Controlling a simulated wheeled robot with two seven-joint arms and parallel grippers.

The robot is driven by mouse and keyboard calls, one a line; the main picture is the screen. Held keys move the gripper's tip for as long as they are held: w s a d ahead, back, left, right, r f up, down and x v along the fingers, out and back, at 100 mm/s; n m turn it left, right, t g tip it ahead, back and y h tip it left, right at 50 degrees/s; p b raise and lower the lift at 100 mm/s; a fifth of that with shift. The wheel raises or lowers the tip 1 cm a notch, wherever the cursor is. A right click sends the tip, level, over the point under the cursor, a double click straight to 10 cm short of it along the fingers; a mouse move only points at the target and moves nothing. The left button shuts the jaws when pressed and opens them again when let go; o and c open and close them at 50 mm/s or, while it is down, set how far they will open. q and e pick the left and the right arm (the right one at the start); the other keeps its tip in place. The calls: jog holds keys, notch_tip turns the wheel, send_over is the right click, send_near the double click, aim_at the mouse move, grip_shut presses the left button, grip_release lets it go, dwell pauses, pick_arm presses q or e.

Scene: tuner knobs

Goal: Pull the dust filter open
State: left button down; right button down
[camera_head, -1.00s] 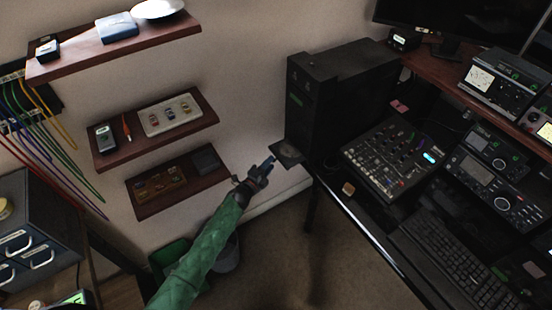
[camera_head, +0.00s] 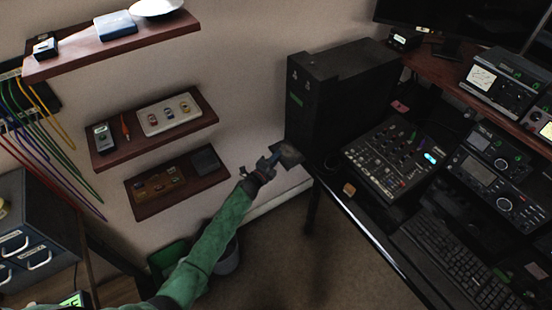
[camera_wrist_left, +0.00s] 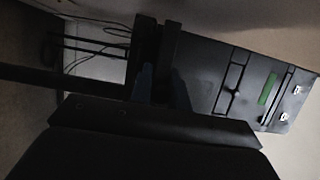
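The black tower case (camera_head: 335,90) stands on the desk's left end and also shows in the left wrist view (camera_wrist_left: 210,85). A dark flat plate with a round lighter mark, apparently the dust filter (camera_head: 291,153), juts left from the tower's base. My left gripper (camera_head: 275,155), on the green-sleeved arm, is at the plate's left side and overlaps it in the head view. Whether they touch is unclear. In the left wrist view its two bluish fingers (camera_wrist_left: 163,88) stand apart with a dark gap between them; the filter is not clearly distinguishable there. My right gripper is not in view.
Wall shelves (camera_head: 175,183) with small items hang left of the gripper. A mixer (camera_head: 392,158) sits right of the tower, and a small tan block (camera_head: 349,189) lies near the desk's front edge. Bins stand on the floor below the arm.

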pick_arm(q)
jog(key=s+a, duration=0.2)
jog(key=a, duration=0.1)
jog(key=shift+s+a, duration=0.3)
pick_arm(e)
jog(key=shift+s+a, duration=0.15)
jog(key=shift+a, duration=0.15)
pick_arm(q)
jog(key=shift+f, duration=0.1)
jog(key=c, duration=1.3)
grip_release()
jog(key=shift+c, duration=0.2)
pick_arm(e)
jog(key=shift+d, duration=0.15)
